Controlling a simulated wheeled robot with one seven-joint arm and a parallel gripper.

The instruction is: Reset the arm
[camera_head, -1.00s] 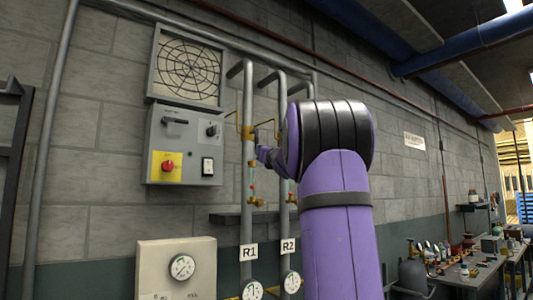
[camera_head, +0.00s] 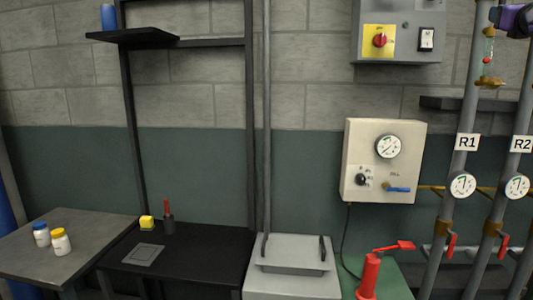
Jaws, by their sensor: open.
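My gripper (camera_head: 499,15) shows only as a small purple and dark end at the top right edge, beside the upper part of the R1 pipe (camera_head: 463,180). It is open. Its fingers are small and partly cut off, and I cannot see whether they touch the pipe. The rest of my arm is out of view. Nothing shows held in it.
The R2 pipe (camera_head: 509,185) stands close by on the right. A cream gauge box (camera_head: 372,130) and a grey switch panel (camera_head: 373,45) are on the wall.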

